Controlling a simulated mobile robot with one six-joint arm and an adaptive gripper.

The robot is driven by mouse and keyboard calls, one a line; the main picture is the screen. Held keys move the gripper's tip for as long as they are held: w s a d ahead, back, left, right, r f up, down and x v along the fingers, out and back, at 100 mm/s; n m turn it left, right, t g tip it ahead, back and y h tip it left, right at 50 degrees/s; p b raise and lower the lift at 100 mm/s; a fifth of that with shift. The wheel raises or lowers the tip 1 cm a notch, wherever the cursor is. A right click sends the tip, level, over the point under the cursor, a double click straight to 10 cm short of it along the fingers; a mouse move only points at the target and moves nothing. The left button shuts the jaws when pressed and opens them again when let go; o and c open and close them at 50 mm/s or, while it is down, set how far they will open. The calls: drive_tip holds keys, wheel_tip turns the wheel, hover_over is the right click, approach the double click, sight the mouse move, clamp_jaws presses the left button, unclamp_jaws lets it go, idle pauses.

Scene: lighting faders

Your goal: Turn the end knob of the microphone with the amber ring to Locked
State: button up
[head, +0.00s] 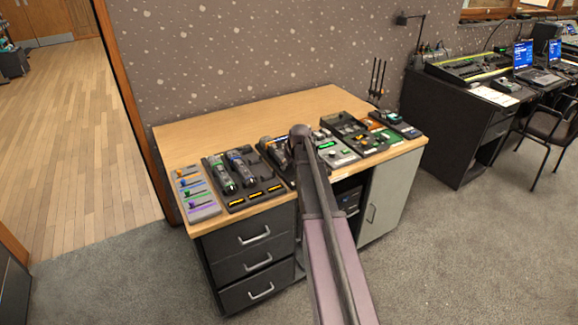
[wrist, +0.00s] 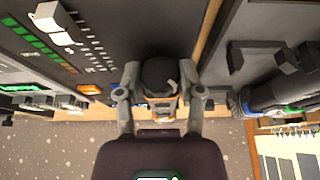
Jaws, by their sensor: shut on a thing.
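The microphone with the amber ring (wrist: 163,108) shows end-on in the wrist view, with its dark round end knob (wrist: 158,74) and a pale mark on the knob's lower right. My gripper (wrist: 160,96) has one finger on each side of it and is shut on the end knob. What the mark points to cannot be read. In the head view my arm hides much of this spot; a dark microphone body (head: 275,150) lies just left of the arm. My gripper's fingers are hidden there.
A fader panel (head: 203,212) stands at the desk's left end. Mixer boxes (head: 338,149) crowd the right side. The desk's back (head: 220,125) is clear.

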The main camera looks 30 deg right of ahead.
drive_tip(key=y, duration=0.2)
drive_tip(key=shift+w+d+f+m+y+b, duration=0.1)
drive_tip(key=shift+d+f+m+y+b, duration=0.1)
drive_tip(key=shift+m+y+b, duration=0.15)
drive_tip(key=shift+r+y+b, duration=0.15)
drive_tip(key=shift+y+b, duration=0.15)
drive_tip(key=shift+y, duration=0.45)
drive_tip(key=o, duration=1.2)
drive_tip(key=shift+a+h, duration=0.15)
drive_tip(key=shift+h, duration=0.25)
